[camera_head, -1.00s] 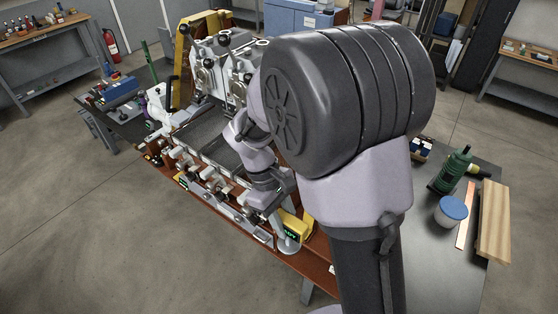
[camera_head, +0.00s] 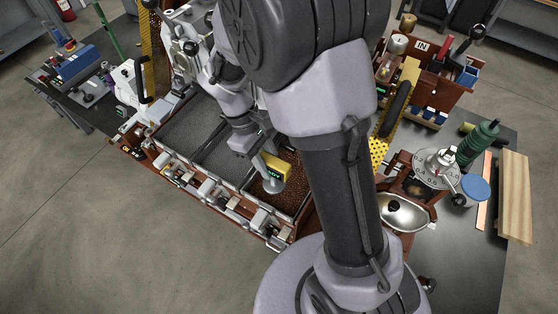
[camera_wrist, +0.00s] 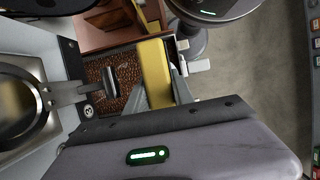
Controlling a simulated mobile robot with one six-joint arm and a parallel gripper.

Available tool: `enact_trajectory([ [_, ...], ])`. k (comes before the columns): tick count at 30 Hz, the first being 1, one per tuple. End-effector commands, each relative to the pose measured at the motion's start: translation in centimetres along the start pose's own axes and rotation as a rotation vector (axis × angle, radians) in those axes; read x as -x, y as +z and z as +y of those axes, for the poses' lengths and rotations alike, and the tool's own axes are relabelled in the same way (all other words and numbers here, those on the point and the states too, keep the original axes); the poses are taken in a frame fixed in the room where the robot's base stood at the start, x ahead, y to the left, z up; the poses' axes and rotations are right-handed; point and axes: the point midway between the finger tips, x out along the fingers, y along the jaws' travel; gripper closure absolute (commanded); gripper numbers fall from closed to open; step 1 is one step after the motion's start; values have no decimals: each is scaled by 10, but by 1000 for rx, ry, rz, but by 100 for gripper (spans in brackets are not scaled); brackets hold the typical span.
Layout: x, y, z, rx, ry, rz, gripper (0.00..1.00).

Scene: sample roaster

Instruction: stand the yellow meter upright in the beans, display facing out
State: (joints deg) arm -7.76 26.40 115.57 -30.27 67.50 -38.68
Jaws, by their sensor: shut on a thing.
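The yellow meter (camera_head: 277,168) is in my gripper (camera_head: 264,164), over the bean-filled bay at the right end of the tray row. Its small green-lit display faces the front of the machine in the head view. In the wrist view the meter (camera_wrist: 155,72) lies between the two fingers of my gripper (camera_wrist: 158,88), which are shut on it. The brown beans (camera_wrist: 122,68) show to the left of the meter there, and around it in the head view (camera_head: 291,184). I cannot tell whether its lower end touches the beans.
A metal scoop-like handle (camera_wrist: 105,84) reaches over the bean bay, next to a round "3" label (camera_wrist: 88,111). Other grey trays (camera_head: 188,130) lie to the left. Levers and small fittings (camera_head: 205,189) line the front edge. A metal bowl (camera_head: 404,212) stands to the right.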

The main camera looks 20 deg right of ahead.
Motion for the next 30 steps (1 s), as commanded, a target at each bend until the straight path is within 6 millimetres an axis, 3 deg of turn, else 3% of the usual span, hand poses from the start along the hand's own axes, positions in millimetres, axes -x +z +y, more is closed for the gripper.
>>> enact_trajectory([
  [3,-29,-10,-1,1,-3,-4,100],
  [12,-73,-28,0,1,-2,-3,100],
  [22,-76,-30,0,0,-1,0,100],
  [23,-76,-29,0,0,-1,0,67],
  [24,-76,-29,0,0,-1,0,59],
  [26,-75,-29,0,0,-1,0,49],
  [30,-75,-29,0,0,-1,0,49],
])
